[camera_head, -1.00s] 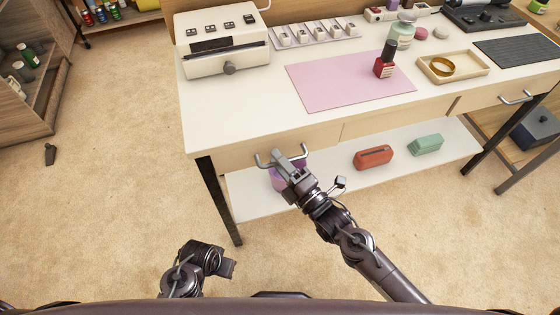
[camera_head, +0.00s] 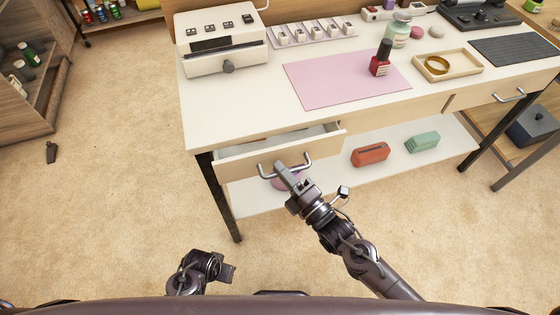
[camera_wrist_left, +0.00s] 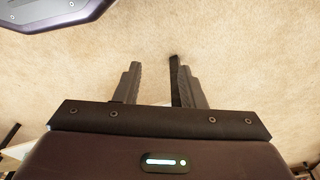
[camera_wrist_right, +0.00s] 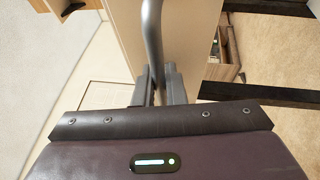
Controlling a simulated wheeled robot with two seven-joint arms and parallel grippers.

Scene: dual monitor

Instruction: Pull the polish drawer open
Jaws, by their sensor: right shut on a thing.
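The polish drawer (camera_head: 235,165) under the left part of the white table stands partly open, with a strip of its light interior showing. Its metal bar handle (camera_head: 266,172) is on the front panel. My right gripper (camera_head: 284,172) is shut on the handle at about its middle. In the right wrist view the handle (camera_wrist_right: 152,35) runs down between the fingers (camera_wrist_right: 158,85). The drawer's contents are mostly hidden. My left gripper (camera_head: 228,271) is low at the front, away from the table. In the left wrist view its fingers (camera_wrist_left: 155,85) are apart and empty above the floor.
On the table (camera_head: 240,105) are a white device (camera_head: 222,40), a pink mat (camera_head: 325,85), a red polish bottle (camera_head: 380,62) and a wooden tray (camera_head: 448,66). A shelf below holds a red case (camera_head: 370,154) and a green case (camera_head: 422,141). Floor in front is clear.

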